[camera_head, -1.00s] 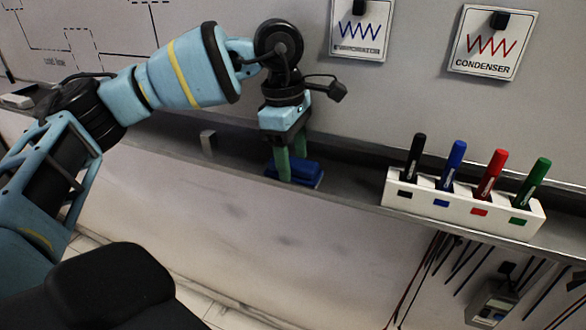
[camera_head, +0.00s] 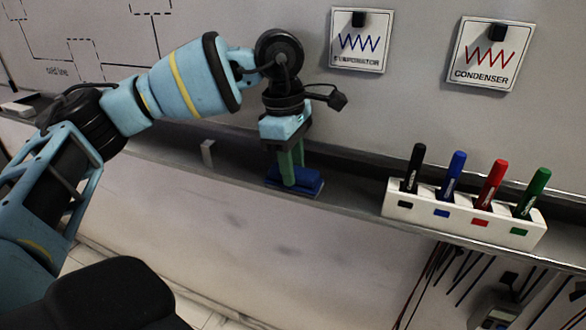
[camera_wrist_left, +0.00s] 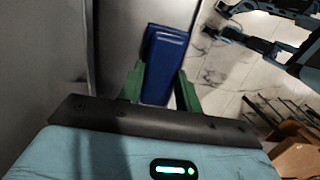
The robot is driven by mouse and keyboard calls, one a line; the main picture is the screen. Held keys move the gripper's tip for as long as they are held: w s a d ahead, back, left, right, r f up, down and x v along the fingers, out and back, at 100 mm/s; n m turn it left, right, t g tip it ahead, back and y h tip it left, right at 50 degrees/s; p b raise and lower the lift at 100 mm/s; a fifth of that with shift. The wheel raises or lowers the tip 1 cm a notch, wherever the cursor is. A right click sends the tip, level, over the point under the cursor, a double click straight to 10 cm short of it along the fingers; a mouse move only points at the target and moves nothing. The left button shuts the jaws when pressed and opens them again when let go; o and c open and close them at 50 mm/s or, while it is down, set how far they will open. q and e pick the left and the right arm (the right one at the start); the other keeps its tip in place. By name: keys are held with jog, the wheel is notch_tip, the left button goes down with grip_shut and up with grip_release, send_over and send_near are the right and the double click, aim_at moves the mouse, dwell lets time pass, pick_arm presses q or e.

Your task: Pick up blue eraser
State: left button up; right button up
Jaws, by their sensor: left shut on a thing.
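The blue eraser (camera_head: 304,182) is at the tray below the whiteboard, left of the marker holder in the head view. My left gripper (camera_head: 291,178) points down over it with its green fingers on either side, shut on the eraser. In the left wrist view the eraser (camera_wrist_left: 164,62) shows between the two green fingers (camera_wrist_left: 160,88). Whether the eraser still touches the tray cannot be told. My right gripper is not seen in the head view.
A white holder (camera_head: 455,218) with black, blue, red and green markers stands on the tray (camera_head: 345,196) to the right. A small grey block (camera_head: 207,153) is left of the gripper. Evaporator (camera_head: 358,42) and condenser (camera_head: 484,56) cards hang on the whiteboard (camera_head: 400,110) above.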

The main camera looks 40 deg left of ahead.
aim_at(296, 172)
pick_arm(q)
jog(key=shift+r, duration=0.4)
jog(key=shift+s+d+r, duration=0.15)
jog(key=shift+r, duration=0.45)
jog(key=shift+s+d+r, duration=0.1)
jog(key=shift+s+r, duration=0.05)
jog(key=shift+r, duration=0.45)
jog(key=s+d, duration=0.3)
jog(key=s, duration=0.3)
jog(key=s+d+r+b, duration=0.1)
jog(key=s+d, duration=0.3)
jog(key=s, duration=0.3)
jog(key=shift+d+r, duration=0.25)
jog(key=shift+d, duration=0.05)
jog(key=shift+s, duration=0.1)
